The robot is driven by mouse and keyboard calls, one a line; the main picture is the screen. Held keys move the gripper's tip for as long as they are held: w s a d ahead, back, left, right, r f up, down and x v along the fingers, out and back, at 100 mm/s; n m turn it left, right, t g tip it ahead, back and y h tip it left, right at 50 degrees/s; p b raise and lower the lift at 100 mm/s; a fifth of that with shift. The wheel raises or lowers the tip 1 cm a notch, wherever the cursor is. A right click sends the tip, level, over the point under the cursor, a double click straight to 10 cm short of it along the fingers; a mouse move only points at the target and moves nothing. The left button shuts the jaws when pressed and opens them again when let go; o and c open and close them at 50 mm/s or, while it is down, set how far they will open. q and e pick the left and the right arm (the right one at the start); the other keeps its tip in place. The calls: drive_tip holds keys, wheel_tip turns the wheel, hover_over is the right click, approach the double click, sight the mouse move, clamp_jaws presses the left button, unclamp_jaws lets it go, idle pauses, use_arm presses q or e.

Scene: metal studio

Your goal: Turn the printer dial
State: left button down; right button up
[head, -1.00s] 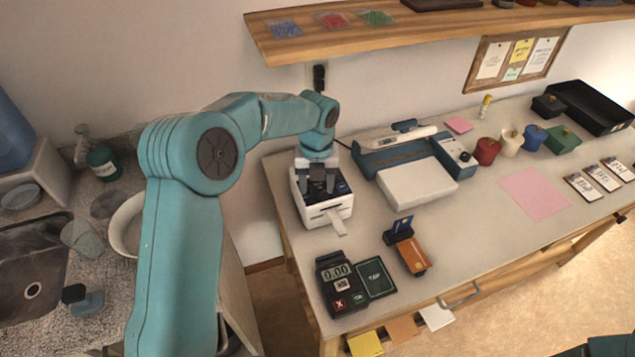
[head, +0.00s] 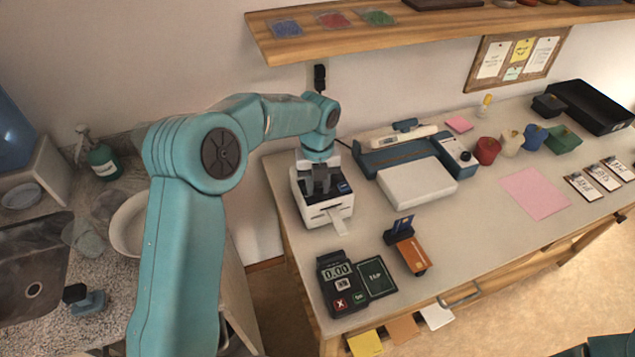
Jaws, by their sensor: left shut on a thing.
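A small white printer (head: 325,208) with a dark top panel stands at the left end of the table in the head view. A paper strip (head: 340,221) sticks out of its front. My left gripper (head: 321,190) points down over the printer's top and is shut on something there. The fingers hide what they hold, so I cannot make out the dial itself. My right gripper is not in view.
A wooden shelf (head: 400,38) hangs above the table (head: 470,235).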

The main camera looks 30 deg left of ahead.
use_arm(q)
drive_tip(key=n, duration=0.4)
drive_tip(key=shift+a, duration=0.15)
drive_tip(key=n, duration=0.4)
drive_tip(key=shift+n, duration=0.4)
drive_tip(key=n, duration=0.4)
drive_tip(key=shift+n, duration=0.3)
drive_tip(key=n+b, duration=0.1)
drive_tip(key=n, duration=0.3)
drive_tip(key=shift+s+n, duration=0.1)
drive_tip(key=shift+n, duration=0.2)
drive_tip(key=n, duration=0.3)
drive_tip(key=shift+f+n, duration=0.1)
drive_tip(key=shift+n, duration=0.2)
drive_tip(key=n+b, duration=0.1)
drive_tip(key=n, duration=0.3)
drive_tip(key=shift+s, duration=0.1)
drive_tip(key=n, duration=0.5)
drive_tip(key=shift+f+b, duration=0.1)
drive_tip(key=shift+b, duration=0.25)
drive_tip(key=shift+d+n, duration=0.15)
drive_tip(key=shift+n, duration=0.8)
drive_tip(key=shift+d+n, duration=0.1)
drive_tip(key=shift+n, duration=0.85)
